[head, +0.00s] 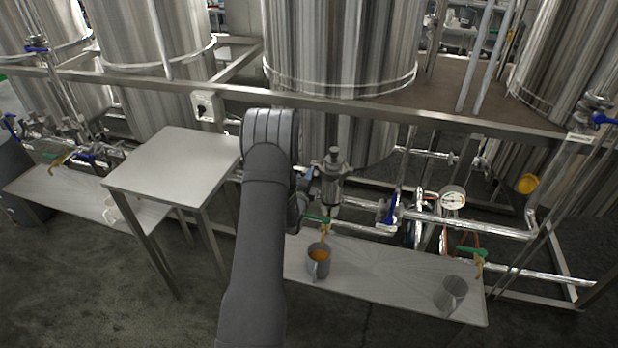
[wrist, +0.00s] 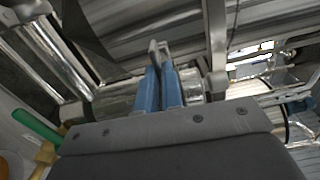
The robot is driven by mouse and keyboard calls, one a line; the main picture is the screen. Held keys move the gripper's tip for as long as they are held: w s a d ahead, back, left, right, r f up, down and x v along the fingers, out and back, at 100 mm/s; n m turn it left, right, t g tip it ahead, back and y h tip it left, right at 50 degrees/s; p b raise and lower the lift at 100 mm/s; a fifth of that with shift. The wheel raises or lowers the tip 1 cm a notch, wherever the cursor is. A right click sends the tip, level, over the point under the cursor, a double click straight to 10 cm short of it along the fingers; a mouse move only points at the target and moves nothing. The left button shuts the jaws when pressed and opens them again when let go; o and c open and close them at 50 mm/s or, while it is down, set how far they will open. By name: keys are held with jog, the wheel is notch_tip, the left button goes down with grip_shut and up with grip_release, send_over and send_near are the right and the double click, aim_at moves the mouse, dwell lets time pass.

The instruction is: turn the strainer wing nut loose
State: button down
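The strainer (head: 332,188) is an upright steel body on the pipework, right of my arm in the head view. My gripper (head: 309,173) reaches its left side there, and my wrist partly hides it. In the wrist view my gripper (wrist: 161,72) has two blue fingers close together with a narrow gap. The wing nut (wrist: 154,50) shows as a small grey metal wing at the fingertips, and its lower part appears to sit between them. In the head view the wing nut is too small and covered to make out.
A low bench (head: 375,280) below holds a grey mug (head: 319,262) with orange contents and a clear cup (head: 450,294). A green-handled tap (head: 318,219) is close below my gripper. A pressure gauge (head: 453,200) is to the right. A steel table (head: 175,165) stands left of my arm.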

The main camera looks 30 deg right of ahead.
jog(key=shift+n, duration=0.3)
jog(key=c, duration=1.6)
grip_release()
jog(key=v, duration=1.7)
jog(key=shift+s+a+r, duration=0.1)
jog(key=shift+s+a, duration=0.05)
jog(key=shift+s, duration=0.05)
jog(key=shift+w, duration=0.1)
